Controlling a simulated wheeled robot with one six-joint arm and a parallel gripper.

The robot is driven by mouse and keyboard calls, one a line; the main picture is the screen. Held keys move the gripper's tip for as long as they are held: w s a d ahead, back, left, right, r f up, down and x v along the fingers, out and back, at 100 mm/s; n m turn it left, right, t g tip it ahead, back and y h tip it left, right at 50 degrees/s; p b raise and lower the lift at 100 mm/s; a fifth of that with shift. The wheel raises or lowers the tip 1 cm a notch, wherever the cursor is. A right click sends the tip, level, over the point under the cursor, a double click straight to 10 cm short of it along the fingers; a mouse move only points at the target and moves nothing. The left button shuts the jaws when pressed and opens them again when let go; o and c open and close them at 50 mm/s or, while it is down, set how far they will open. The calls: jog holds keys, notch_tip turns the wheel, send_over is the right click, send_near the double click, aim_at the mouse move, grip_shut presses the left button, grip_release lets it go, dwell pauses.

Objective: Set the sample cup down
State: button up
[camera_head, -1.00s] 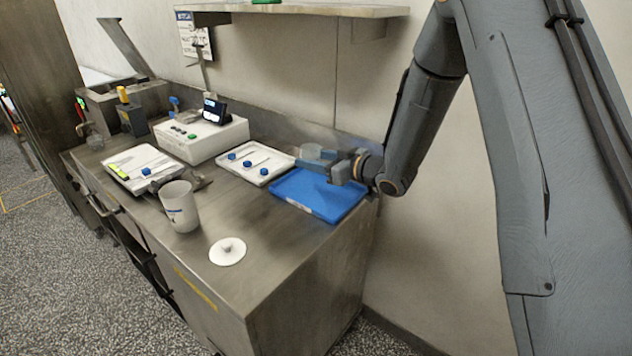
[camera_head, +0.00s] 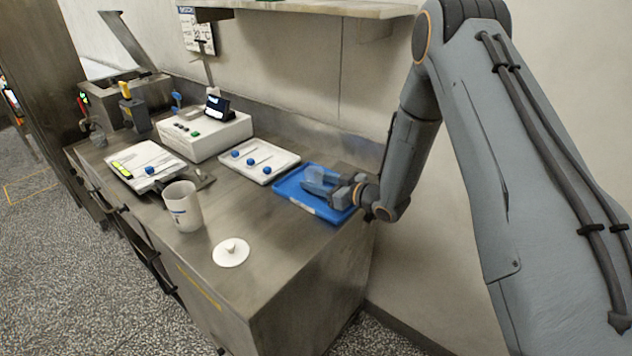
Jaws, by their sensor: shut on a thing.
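My gripper (camera_head: 322,188) is at the blue tray (camera_head: 293,197) on the right end of the steel counter. It is shut on a small clear sample cup (camera_head: 314,174), which looks upright over the tray. The fingers hide part of the cup. I cannot tell whether the cup's base touches the tray floor.
A white beaker (camera_head: 183,207) and a round white lid (camera_head: 231,252) stand at the front of the counter. A white tray (camera_head: 240,172) with blue-ended tools lies left of the blue tray. A white instrument box (camera_head: 205,135) is behind. A shelf (camera_head: 310,9) hangs above.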

jog(key=shift+f, duration=0.35)
jog(key=shift+f, duration=0.2)
jog(key=o, duration=1.1)
jog(key=shift+r, duration=0.25)
jog(key=b+v, duration=0.3)
jog(key=v, duration=0.9)
jog(key=shift+f, duration=0.1)
